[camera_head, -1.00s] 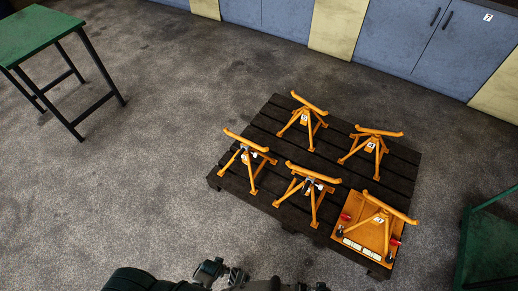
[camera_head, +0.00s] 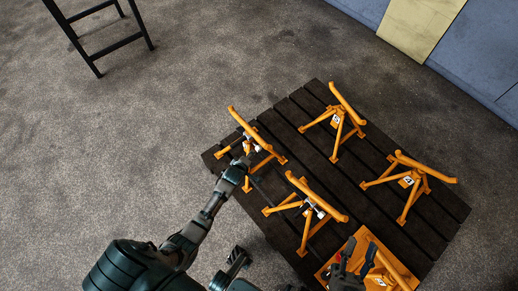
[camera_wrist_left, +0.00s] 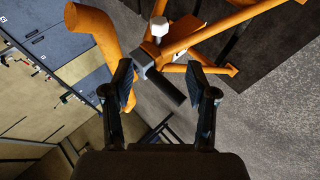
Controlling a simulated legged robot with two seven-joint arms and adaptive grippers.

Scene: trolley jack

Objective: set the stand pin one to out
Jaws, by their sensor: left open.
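The leftmost orange stand (camera_head: 245,130) stands at the left corner of the dark pallet; its number cannot be read. A pale piece (camera_head: 257,148) shows at its top. My left gripper (camera_head: 244,163) reaches up to this stand; its fingers are small and unclear in the head view. In the left wrist view my left gripper (camera_wrist_left: 162,92) is open, its fingers on either side of a dark cylindrical pin (camera_wrist_left: 168,88). A white knob (camera_wrist_left: 158,27) shows above on the orange frame (camera_wrist_left: 185,35). Contact cannot be told.
Other orange stands stand at the pallet's back (camera_head: 338,118), right (camera_head: 411,180) and front middle (camera_head: 312,208). The dark slatted pallet (camera_head: 285,112) lies on open grey floor. Blue cabinets (camera_head: 480,50) are behind.

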